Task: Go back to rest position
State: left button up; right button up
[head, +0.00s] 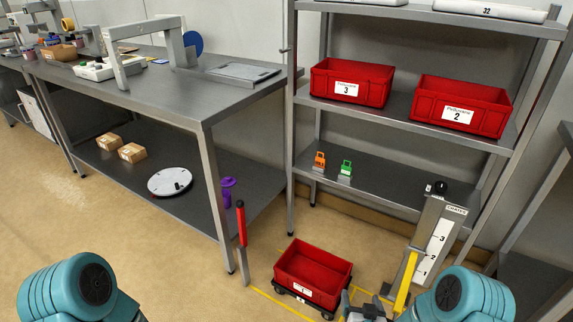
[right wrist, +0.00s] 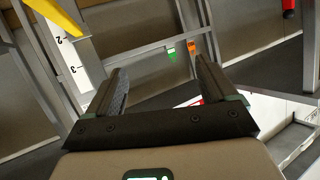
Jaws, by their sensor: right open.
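My right gripper (head: 364,304) is at the bottom of the head view, right of centre, by the near right corner of a red crate labelled 1 (head: 312,272). In the right wrist view the gripper (right wrist: 164,82) has its two dark fingers wide apart, with nothing held between them. I cannot tell in the head view whether it touches the crate. My right arm's teal joint shows at the lower right. My left arm's teal joint shows at the lower left; its gripper is out of the picture.
A yellow-handled lift post marked with numbers (head: 434,240) stands beside the right gripper. A metal shelf (head: 385,190) holds red crates 3 (head: 350,82) and 2 (head: 461,105). A workbench (head: 150,85) stands at left. A red-topped post (head: 241,225) stands left of crate 1. Floor at lower centre-left is clear.

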jog(key=s+a+f+g+y, duration=0.2)
jog(key=s+a+g, duration=0.15)
jog(key=s, duration=0.55)
jog(key=s+a+f+g+y, duration=0.1)
jog(key=s+a+g, duration=0.1)
jog(key=s+g, duration=0.5)
jog(key=s+a+f+g+y, duration=0.2)
jog(key=s+a+g, duration=0.1)
jog(key=s, duration=0.7)
notch_tip(320, 180, up, 16)
jog(key=p, duration=1.5)
jog(key=shift+s+a+n+p, duration=0.2)
jog(key=shift+s+n+p, duration=0.05)
jog(key=shift+n+p, duration=0.1)
jog(key=shift+r, duration=0.1)
